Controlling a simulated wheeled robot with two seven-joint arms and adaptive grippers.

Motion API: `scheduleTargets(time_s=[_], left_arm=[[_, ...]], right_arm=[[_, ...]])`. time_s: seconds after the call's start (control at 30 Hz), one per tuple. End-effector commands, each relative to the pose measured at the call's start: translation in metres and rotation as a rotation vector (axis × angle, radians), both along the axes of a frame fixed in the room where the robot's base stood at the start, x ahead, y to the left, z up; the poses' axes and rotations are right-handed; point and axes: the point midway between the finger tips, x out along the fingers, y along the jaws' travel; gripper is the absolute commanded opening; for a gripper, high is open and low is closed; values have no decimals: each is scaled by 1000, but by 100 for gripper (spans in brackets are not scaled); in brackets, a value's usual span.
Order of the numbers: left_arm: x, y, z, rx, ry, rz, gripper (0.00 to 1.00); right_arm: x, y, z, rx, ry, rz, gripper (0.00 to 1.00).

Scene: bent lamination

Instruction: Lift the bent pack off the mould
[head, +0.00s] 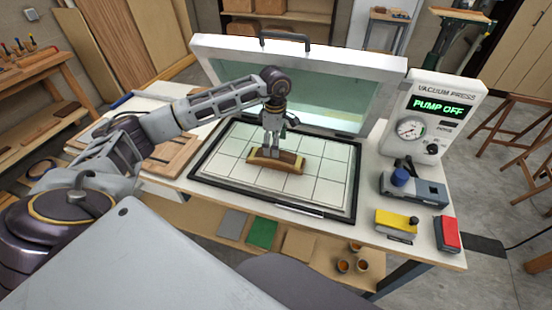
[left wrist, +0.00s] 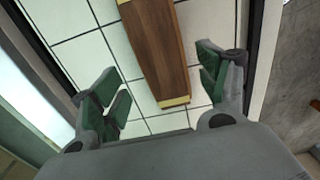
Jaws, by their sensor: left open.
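The bent pack (head: 287,157) is a brown curved wood strip lying on the pale mould (head: 278,167), on the gridded bed of the vacuum press. In the left wrist view the pack (left wrist: 157,45) shows from above as a long brown strip, with a pale end of the mould (left wrist: 174,102) past it. My left gripper (head: 270,150) is over the pack, pointing down. In the left wrist view its green-padded fingers (left wrist: 162,82) are open, one on each side of the pack's line, with gaps to it. I cannot tell its exact height. My right gripper is not in view.
The press lid (head: 310,85) stands open behind the bed (head: 335,190). The gauge box (head: 430,118) reads PUMP OFF. A blue-knobbed device (head: 415,188), a yellow block (head: 396,221) and a red block (head: 447,233) sit at right. Wooden boards (head: 165,155) lie left of the bed.

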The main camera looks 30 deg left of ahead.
Motion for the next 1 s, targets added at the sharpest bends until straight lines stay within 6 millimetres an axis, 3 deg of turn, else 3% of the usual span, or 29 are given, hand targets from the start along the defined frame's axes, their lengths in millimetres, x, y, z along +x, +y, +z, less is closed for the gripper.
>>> scheduleTargets(time_s=[0.4,0.63,0.93,1.0], left_arm=[[-1,-4,-41,-1,2,0,75],[0,-4,-45,0,0,0,75],[0,-3,-45,0,0,0,75],[0,-3,-45,0,0,0,67]], right_arm=[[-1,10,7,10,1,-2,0],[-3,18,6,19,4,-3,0],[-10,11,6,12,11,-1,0],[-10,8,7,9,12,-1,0]])
